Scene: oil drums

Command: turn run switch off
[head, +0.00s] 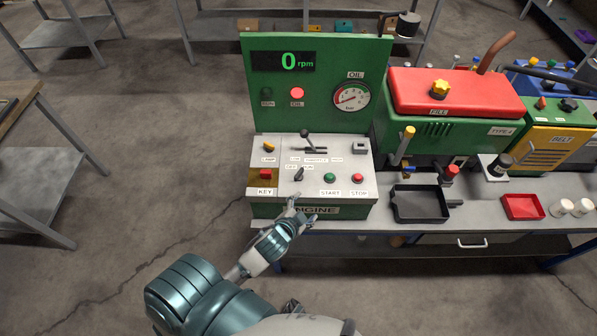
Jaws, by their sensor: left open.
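The green engine panel (345,62) stands at the bench's left end, with a grey control deck (340,187) in front. The run switch (299,174) is a small dark toggle at the deck's middle left, under small labels; its lever seems to lean up and right, but its exact setting is too small to read. My left gripper (302,208) is open and empty at the deck's front edge, below the switch and apart from it. The display (283,61) reads 0 rpm. The RUN lamp (266,104) looks dark. My right gripper does not show.
The yellow-based KEY switch (265,176) is left of the toggle. The throttle lever (306,143) stands behind it. The green START button (329,178) and red STOP button (357,179) are right. A black tray (420,216) sits further right.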

